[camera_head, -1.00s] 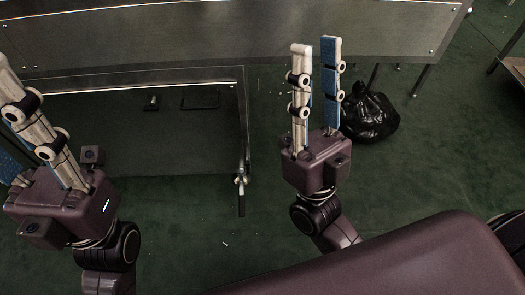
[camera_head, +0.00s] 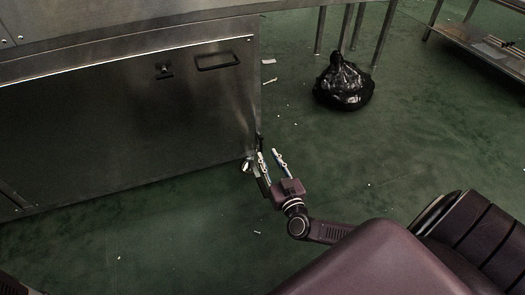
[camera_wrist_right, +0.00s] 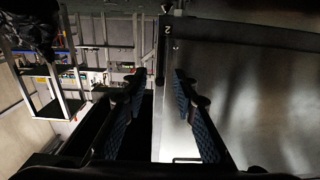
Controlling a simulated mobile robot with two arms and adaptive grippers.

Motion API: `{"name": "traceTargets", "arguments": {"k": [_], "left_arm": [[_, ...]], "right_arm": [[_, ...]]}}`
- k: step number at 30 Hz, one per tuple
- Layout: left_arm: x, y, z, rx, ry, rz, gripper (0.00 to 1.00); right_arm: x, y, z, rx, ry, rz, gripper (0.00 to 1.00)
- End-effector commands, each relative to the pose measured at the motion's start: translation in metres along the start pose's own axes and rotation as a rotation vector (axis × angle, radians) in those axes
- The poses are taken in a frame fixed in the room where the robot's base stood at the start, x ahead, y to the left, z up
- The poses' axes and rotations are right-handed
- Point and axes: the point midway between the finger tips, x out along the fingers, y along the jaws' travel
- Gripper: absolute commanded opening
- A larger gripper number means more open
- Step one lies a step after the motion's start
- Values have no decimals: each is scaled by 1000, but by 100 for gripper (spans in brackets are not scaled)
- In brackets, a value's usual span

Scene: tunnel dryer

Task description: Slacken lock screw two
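My right gripper (camera_head: 269,154) is at the lower right corner of the steel cabinet, its two fingers apart. In the right wrist view, the open fingers (camera_wrist_right: 159,76) point towards a panel corner marked "2" (camera_wrist_right: 167,29). A dark upright bar (camera_wrist_right: 161,58), possibly the lever of lock screw two, stands below that mark and appears between the fingertips. A small bright metal fitting (camera_head: 246,164) shows at the cabinet corner beside the left finger in the head view. I cannot tell whether the fingers touch it.
The steel cabinet (camera_head: 120,120) fills the left, with a recessed handle (camera_head: 217,61). A black bag (camera_head: 343,83) sits on the green floor near table legs. A metal rack (camera_head: 485,50) is at the upper right. Floor right of my gripper is mostly clear.

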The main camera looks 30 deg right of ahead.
Motion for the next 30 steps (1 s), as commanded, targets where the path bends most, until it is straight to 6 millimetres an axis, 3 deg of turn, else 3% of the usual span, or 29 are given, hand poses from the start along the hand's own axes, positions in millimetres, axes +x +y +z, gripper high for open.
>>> {"name": "traceTargets", "arguments": {"k": [3, 10, 23, 30], "left_arm": [[-16, 4, -6, 0, 2, 1, 40], [-32, 7, -12, 0, 2, 1, 40], [-35, 8, -13, 0, 3, 1, 40], [-35, 8, -13, 0, 2, 1, 40]], "right_arm": [[21, 0, 3, 1, 6, -1, 26], [50, -1, 2, 1, 5, -1, 26], [59, -1, -1, 2, 3, -1, 26], [59, -1, -1, 3, 3, -1, 1]]}}
